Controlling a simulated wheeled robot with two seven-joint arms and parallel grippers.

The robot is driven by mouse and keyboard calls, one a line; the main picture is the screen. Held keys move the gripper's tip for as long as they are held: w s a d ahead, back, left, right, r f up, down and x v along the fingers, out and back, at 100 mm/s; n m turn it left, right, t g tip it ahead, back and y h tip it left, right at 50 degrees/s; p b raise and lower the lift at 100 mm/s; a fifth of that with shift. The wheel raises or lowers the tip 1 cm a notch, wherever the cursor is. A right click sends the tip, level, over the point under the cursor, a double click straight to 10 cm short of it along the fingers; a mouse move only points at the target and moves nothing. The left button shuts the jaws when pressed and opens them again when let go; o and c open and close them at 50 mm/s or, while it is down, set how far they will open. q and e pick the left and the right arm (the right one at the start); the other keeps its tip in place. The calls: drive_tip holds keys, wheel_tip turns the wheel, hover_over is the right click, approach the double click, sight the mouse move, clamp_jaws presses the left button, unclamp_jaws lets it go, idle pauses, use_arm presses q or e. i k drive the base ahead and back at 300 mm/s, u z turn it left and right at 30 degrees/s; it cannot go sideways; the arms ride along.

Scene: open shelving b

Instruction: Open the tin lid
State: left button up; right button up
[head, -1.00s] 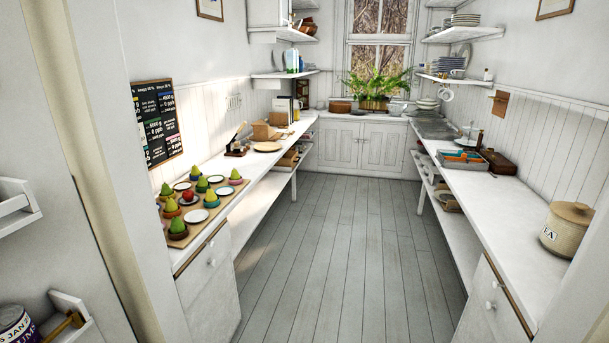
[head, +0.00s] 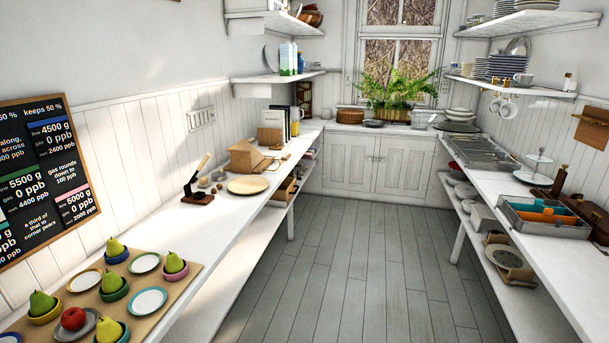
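Neither of my grippers shows in the head view. I see no tin that I can make out for certain, and no tin lid. The tan lidded canister lettered "EA" that stood on the right counter a second ago is outside the picture now.
The right counter (head: 548,267) holds a grey tray (head: 560,228) and brown box (head: 590,213). Grey floor (head: 345,245) between is clear.

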sight(219, 173)
drive_tip(key=i, duration=3)
drive_tip(key=u, duration=1.95)
